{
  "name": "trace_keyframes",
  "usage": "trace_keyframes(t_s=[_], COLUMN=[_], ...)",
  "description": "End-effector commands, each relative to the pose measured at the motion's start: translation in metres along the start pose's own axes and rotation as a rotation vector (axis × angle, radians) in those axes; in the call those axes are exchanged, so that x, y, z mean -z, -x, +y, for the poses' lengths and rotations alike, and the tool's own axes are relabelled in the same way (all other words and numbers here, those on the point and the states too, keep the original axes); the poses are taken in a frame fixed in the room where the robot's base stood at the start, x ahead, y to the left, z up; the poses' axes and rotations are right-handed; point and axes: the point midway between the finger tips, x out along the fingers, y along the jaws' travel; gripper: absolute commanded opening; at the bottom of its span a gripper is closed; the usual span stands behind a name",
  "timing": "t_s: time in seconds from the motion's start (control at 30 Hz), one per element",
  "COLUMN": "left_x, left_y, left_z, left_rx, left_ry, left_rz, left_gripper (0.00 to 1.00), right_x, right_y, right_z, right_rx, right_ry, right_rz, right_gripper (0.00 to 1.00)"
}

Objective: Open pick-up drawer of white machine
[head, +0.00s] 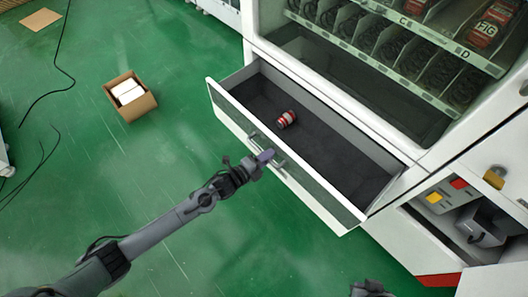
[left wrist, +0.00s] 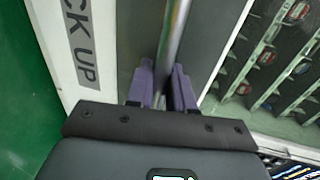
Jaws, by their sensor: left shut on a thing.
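The white vending machine (head: 325,72) stands at the upper right. Its pick-up drawer (head: 235,105) is pulled out, with its dark inside showing. A red and white can-like item (head: 286,119) lies in the drawer. My left gripper (head: 265,157) is at the drawer's front, at the metal handle (head: 284,164). In the left wrist view the purple fingers of the left gripper (left wrist: 163,88) are on both sides of the handle bar (left wrist: 177,40), shut on it. Part of my right gripper (head: 370,288) shows at the bottom edge; its fingers cannot be made out.
An open cardboard box (head: 130,97) with white items stands on the green floor at the left. Cables lie at the far left. An open compartment (head: 465,215) is right of the drawer. The floor before the drawer is clear.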

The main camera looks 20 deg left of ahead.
Motion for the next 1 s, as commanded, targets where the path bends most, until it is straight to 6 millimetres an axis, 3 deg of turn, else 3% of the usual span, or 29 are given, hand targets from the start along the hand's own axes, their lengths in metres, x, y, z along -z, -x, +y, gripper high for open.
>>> trace_keyframes(t_s=[0.27, 0.3, 0.4, 0.77, 1.0], left_x=[-0.001, -0.001, 0.000, 0.000, 0.000], left_y=[0.000, 0.000, 0.000, 0.004, 0.034], left_z=[-0.001, -0.001, 0.000, 0.000, -0.001], left_rx=[0.001, 0.001, 0.001, -0.001, -0.005], left_ry=[-0.001, -0.001, -0.001, -0.001, -0.002], left_rz=[0.000, 0.000, 0.000, 0.000, 0.001], left_gripper=[0.00, 0.26, 0.39, 0.39, 0.39], right_x=[0.000, 0.000, 0.000, 0.001, 0.005], right_y=[0.000, 0.000, 0.000, 0.002, 0.014], right_z=[0.001, 0.001, 0.000, -0.001, -0.001], right_rx=[-0.002, -0.002, -0.001, 0.003, 0.005], right_ry=[0.002, 0.002, 0.002, -0.003, -0.006], right_rz=[-0.001, -0.001, -0.001, -0.001, 0.000], right_gripper=[0.00, 0.00, 0.00, 0.00, 0.00])
